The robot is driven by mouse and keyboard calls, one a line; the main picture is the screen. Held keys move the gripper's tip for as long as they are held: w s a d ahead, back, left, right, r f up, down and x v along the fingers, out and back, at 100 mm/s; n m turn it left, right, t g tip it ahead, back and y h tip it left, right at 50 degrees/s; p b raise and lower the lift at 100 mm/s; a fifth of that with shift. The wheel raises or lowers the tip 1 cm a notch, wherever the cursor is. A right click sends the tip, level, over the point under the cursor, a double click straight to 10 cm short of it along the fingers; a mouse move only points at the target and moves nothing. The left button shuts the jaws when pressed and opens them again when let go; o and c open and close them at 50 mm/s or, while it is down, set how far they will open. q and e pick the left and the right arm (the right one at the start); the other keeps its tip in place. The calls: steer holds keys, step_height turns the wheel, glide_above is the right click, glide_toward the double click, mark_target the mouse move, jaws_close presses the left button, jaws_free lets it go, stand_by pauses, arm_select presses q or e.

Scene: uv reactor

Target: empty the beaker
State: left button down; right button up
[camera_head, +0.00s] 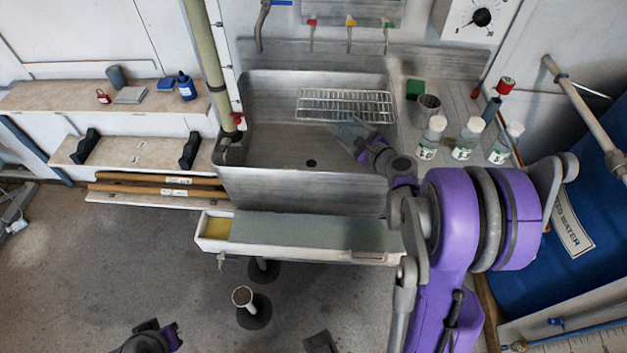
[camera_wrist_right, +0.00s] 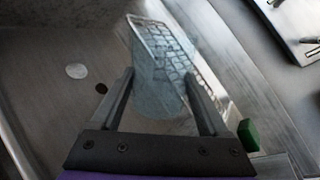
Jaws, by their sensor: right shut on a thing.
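A clear glass beaker (camera_wrist_right: 160,85) is between the two fingers of my right gripper (camera_wrist_right: 163,98) in the right wrist view. In the head view the right gripper (camera_head: 362,143) reaches over the sink, and the beaker (camera_head: 347,130) shows faintly in front of it, tilted. The gripper is shut on the beaker. I cannot tell whether any liquid is in it. The steel sink (camera_head: 270,105) lies below, with its dark drain hole (camera_head: 311,163) to the left of the beaker. Part of my left arm (camera_head: 150,338) shows at the bottom edge; its fingers are unclear.
A wire rack (camera_head: 345,104) is at the sink's back right. A green block (camera_head: 415,89), a metal cup (camera_head: 427,107) and several white-capped bottles (camera_head: 466,138) stand on the right ledge. A vertical pipe (camera_head: 208,60) rises at the sink's left. The sink's left half is clear.

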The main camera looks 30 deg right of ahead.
mark_target(336, 133)
steer(key=shift+w+a+f+n+h, duration=0.1)
steer(key=shift+a+f+n+h, duration=0.15)
steer(key=shift+n, duration=0.35)
steer(key=shift+d+f+n+g+h+p, duration=0.15)
steer(key=shift+f+n+g+h+p, duration=0.1)
steer(key=shift+n+g+p, duration=0.25)
steer(key=shift+r+n+h, duration=0.3)
steer(key=shift+n, duration=0.1)
steer(key=shift+r+n+p, duration=0.25)
steer(key=shift+n+p, duration=0.05)
steer(key=shift+p, duration=0.2)
steer(key=shift+a+f+n+g+h, duration=0.3)
steer(key=shift+n+h, duration=0.2)
steer(key=shift+n, duration=0.1)
steer(key=shift+w+a+f+n+g+h+b, duration=0.2)
steer(key=shift+a+n+b, duration=0.1)
steer(key=shift+a+b, duration=0.25)
steer(key=shift+w+a+f+n+g+h+b, duration=0.1)
steer(key=shift+w+a+f+n+h+b, duration=0.2)
steer(key=shift+b, duration=0.35)
steer(key=shift+a+r+n+h+b, duration=0.4)
steer(key=shift+r+n+b, duration=0.2)
steer(key=shift+b, duration=0.45)
steer(key=shift+a+r+n+b, duration=0.15)
steer(key=shift+r+n+b, duration=0.15)
steer(key=shift+n, duration=0.1)
